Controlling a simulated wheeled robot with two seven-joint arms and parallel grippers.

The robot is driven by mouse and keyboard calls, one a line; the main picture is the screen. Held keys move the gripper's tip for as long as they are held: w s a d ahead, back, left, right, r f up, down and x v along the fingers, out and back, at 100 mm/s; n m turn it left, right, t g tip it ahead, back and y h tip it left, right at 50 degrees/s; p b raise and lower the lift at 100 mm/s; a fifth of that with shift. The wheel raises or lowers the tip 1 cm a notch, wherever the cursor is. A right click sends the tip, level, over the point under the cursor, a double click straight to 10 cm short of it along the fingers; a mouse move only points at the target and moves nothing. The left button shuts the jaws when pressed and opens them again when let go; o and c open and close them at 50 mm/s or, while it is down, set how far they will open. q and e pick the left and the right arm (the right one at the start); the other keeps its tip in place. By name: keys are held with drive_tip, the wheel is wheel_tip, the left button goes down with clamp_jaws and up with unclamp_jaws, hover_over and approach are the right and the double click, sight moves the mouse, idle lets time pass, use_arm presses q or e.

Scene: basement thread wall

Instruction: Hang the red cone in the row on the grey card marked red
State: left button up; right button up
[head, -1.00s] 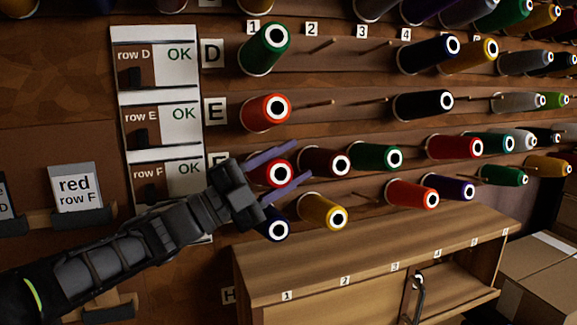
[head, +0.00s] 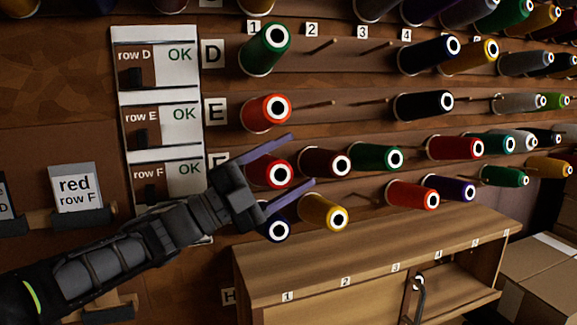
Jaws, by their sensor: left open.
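The grey card (head: 76,188) at the left reads "red row F". A red cone (head: 272,172) sits in row F at the first place, beside the row F panel (head: 160,180). My left gripper (head: 302,160) is open, its two purple fingers above and below the red cone and apart from it in the picture; I cannot tell whether they touch it. The gripper hides part of the row F letter. My right gripper is not in view.
A blue cone (head: 275,229) and a yellow cone (head: 323,211) hang just below. An orange-red cone (head: 266,112) hangs in row E. A wooden cabinet (head: 370,255) stands below.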

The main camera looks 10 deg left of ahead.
sight(262, 182)
use_arm(q)
drive_tip(key=shift+s+a+f, duration=0.15)
drive_tip(key=shift+a, duration=0.05)
drive_tip(key=b+v, duration=0.2)
drive_tip(key=v, duration=0.4)
drive_tip(key=shift+s+a+f+b, duration=0.1)
drive_tip(key=shift+b, duration=0.2)
drive_tip(key=shift+s+a+f, duration=0.1)
drive_tip(key=shift+s+a, duration=0.2)
drive_tip(key=shift+a, duration=0.1)
